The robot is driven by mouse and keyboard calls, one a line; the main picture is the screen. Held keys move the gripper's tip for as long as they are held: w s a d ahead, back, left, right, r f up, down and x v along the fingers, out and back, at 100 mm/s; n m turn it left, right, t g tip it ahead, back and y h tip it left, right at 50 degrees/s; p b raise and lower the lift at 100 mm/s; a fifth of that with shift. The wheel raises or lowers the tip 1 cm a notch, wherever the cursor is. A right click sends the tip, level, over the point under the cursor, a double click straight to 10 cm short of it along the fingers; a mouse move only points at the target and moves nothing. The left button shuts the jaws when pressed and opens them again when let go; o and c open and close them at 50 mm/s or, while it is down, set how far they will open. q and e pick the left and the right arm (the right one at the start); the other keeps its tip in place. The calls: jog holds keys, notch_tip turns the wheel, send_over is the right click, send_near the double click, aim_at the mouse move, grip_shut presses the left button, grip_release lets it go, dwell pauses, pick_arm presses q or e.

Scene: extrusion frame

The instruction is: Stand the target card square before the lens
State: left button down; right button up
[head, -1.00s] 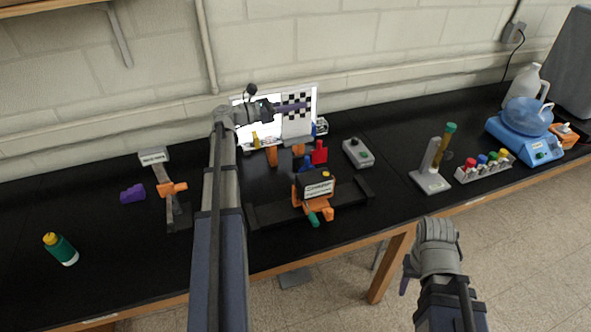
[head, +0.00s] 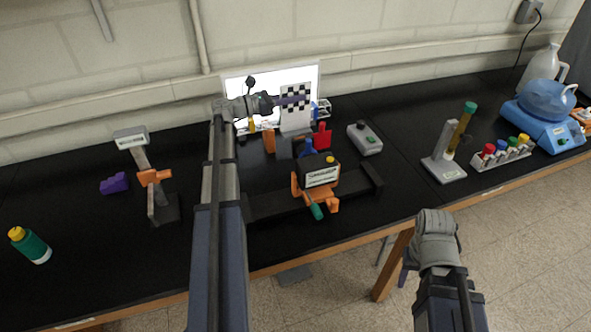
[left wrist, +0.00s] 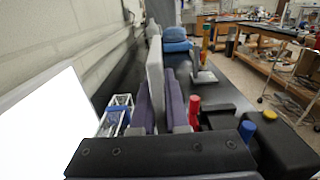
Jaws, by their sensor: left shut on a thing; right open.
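The target card (head: 296,118), pale with a black-and-white checker pattern on top, stands upright in front of the bright white panel (head: 262,84). My left gripper (head: 291,100) is shut on it near its upper part. In the left wrist view the card (left wrist: 155,75) shows edge-on between the purple fingers (left wrist: 161,102). A black labelled box (head: 318,172) sits in an orange holder on a dark rail (head: 268,204), nearer me; its lens is not clearly visible. I cannot tell whether the card's foot touches anything. My right gripper (head: 406,268) is open and empty beyond the bench's front edge.
Red (head: 322,136) and blue (head: 309,147) pieces and an orange block (head: 268,139) stand near the card. A grey control box (head: 364,138) is to the right. An orange-clamped stand (head: 152,178) is at left. Bare bench lies between the stand and the rail.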

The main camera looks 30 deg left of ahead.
aim_at(296, 133)
pick_arm(q)
notch_tip(296, 133, down, 4)
jog(key=shift+w+a+r+b, duration=0.1)
jog(key=shift+b, duration=1.1)
pick_arm(e)
notch_tip(296, 133, down, 4)
jog(key=shift+f, duration=0.1)
pick_arm(q)
notch_tip(296, 133, down, 10)
jog(key=b, duration=1)
jog(key=shift+f, duration=0.2)
jog(key=shift+r, duration=0.15)
pick_arm(e)
notch_tip(296, 133, down, 10)
pick_arm(q)
jog(key=c, duration=0.9)
grip_release()
